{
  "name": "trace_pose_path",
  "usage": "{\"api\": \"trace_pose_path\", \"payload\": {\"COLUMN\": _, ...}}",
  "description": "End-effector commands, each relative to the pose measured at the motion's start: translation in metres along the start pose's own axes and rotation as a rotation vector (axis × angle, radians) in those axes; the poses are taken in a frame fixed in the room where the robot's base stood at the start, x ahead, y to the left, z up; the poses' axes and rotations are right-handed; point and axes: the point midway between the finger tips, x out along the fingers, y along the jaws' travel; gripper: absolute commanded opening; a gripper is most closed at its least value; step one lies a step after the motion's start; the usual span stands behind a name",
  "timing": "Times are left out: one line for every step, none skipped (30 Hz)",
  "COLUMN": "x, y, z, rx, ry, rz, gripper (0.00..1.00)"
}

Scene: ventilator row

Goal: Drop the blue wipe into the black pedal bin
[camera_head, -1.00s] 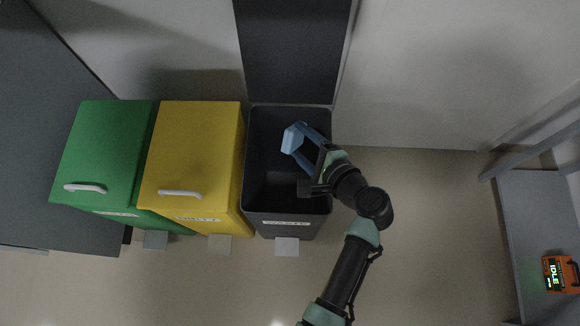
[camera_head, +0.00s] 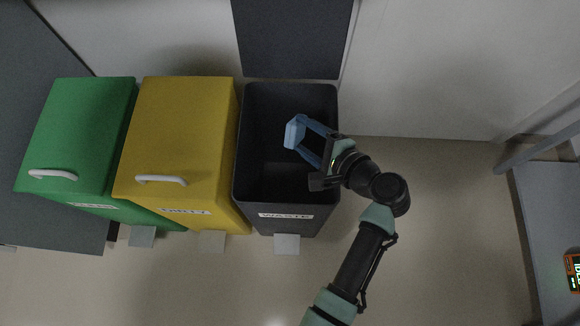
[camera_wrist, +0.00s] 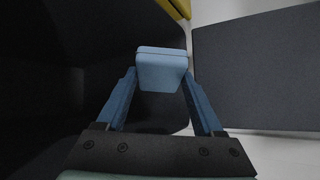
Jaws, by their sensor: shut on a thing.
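The blue wipe (camera_head: 294,132) is a small light-blue block held at the tips of my gripper (camera_head: 302,136). My gripper has blue fingers and is shut on the wipe. The wipe also shows in the wrist view (camera_wrist: 161,70), between the two fingertips. The black pedal bin (camera_head: 312,226) is labelled WASTE, and its dark lid (camera_head: 293,40) stands open at the back. In the head view the wipe and fingers are over the bin's open mouth, towards its right side. How high they are above the rim is hard to tell. The bin's inside looks dark and empty.
A yellow bin (camera_head: 178,130) labelled DIRTY stands left of the black bin, with a green bin (camera_head: 85,130) beyond it; both are closed. Pedals stick out in front. A grey surface (camera_head: 545,215) with an orange device (camera_head: 573,272) is at the right.

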Motion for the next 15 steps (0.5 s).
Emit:
{"api": "trace_pose_path", "payload": {"x": 0.0038, "y": 0.0067, "z": -0.0038, "rx": 0.0, "ry": 0.0, "rz": 0.0, "gripper": 0.24}}
{"api": "trace_pose_path", "payload": {"x": 0.0043, "y": 0.0076, "z": -0.0042, "rx": 0.0, "ry": 0.0, "rz": 0.0, "gripper": 0.24}}
{"api": "trace_pose_path", "payload": {"x": 0.0047, "y": 0.0083, "z": -0.0045, "rx": -0.001, "ry": 0.0, "rz": 0.0, "gripper": 0.24}}
{"api": "trace_pose_path", "payload": {"x": 0.0049, "y": 0.0085, "z": -0.0046, "rx": -0.001, "ry": 0.0, "rz": 0.0, "gripper": 0.24}}
{"api": "trace_pose_path", "payload": {"x": 0.0049, "y": 0.0085, "z": -0.0046, "rx": -0.001, "ry": 0.0, "rz": 0.0, "gripper": 0.24}}
{"api": "trace_pose_path", "payload": {"x": 0.0048, "y": 0.0082, "z": -0.0044, "rx": -0.001, "ry": 0.0, "rz": 0.0, "gripper": 0.24}}
{"api": "trace_pose_path", "payload": {"x": 0.0046, "y": 0.008, "z": -0.0042, "rx": 0.0, "ry": 0.0, "rz": 0.0, "gripper": 0.24}}
{"api": "trace_pose_path", "payload": {"x": 0.0045, "y": 0.0077, "z": -0.0041, "rx": 0.0, "ry": 0.0, "rz": 0.0, "gripper": 0.24}}
{"api": "trace_pose_path", "payload": {"x": 0.0043, "y": 0.0074, "z": -0.0039, "rx": 0.0, "ry": 0.0, "rz": 0.0, "gripper": 0.24}}
{"api": "trace_pose_path", "payload": {"x": 0.0043, "y": 0.0073, "z": -0.0038, "rx": 0.0, "ry": 0.0, "rz": 0.0, "gripper": 0.24}}
{"api": "trace_pose_path", "payload": {"x": 0.0043, "y": 0.0073, "z": -0.0038, "rx": 0.0, "ry": 0.0, "rz": 0.0, "gripper": 0.24}}
{"api": "trace_pose_path", "payload": {"x": 0.0043, "y": 0.0073, "z": -0.0038, "rx": 0.0, "ry": 0.0, "rz": 0.0, "gripper": 0.7}}
{"api": "trace_pose_path", "payload": {"x": 0.0043, "y": 0.0073, "z": -0.0038, "rx": 0.0, "ry": 0.0, "rz": 0.0, "gripper": 0.76}}
{"api": "trace_pose_path", "payload": {"x": 0.0043, "y": 0.0073, "z": -0.0038, "rx": 0.0, "ry": 0.0, "rz": 0.0, "gripper": 0.81}}
{"api": "trace_pose_path", "payload": {"x": 0.0043, "y": 0.0073, "z": -0.0038, "rx": 0.0, "ry": 0.0, "rz": 0.0, "gripper": 0.88}}
